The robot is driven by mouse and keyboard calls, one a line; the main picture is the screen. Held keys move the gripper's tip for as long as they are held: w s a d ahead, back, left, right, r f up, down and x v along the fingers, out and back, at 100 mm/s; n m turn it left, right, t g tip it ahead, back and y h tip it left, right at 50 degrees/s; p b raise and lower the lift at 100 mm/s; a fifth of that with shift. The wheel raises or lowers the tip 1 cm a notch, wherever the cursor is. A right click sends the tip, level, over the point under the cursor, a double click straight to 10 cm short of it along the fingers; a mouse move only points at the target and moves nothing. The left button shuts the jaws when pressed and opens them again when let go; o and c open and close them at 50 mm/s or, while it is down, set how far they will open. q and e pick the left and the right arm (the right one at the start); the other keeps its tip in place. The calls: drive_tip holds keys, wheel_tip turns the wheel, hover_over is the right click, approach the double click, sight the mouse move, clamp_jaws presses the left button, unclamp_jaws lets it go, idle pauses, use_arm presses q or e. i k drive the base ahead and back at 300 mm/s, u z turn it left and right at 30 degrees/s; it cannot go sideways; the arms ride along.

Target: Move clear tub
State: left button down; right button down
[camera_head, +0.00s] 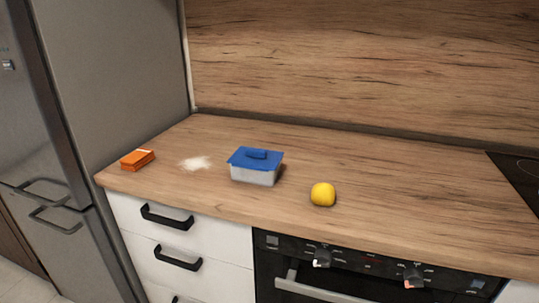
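The clear tub (254,175) stands upright on the wooden counter, left of the middle in the head view. Neither of my grippers shows in the head view, and nothing touches the tub.
A yellow lemon-like object (323,194) lies right of the tub. A white powdery patch (195,163) and an orange box or sponge (138,159) are to its left. The counter (400,190) is clear further right, up to a black hob (520,172). A fridge (110,80) stands left.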

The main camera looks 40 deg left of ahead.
sight(265, 180)
drive_tip(key=z, duration=2.6)
drive_tip(key=k, duration=1.75)
drive_tip(key=u, duration=1.95)
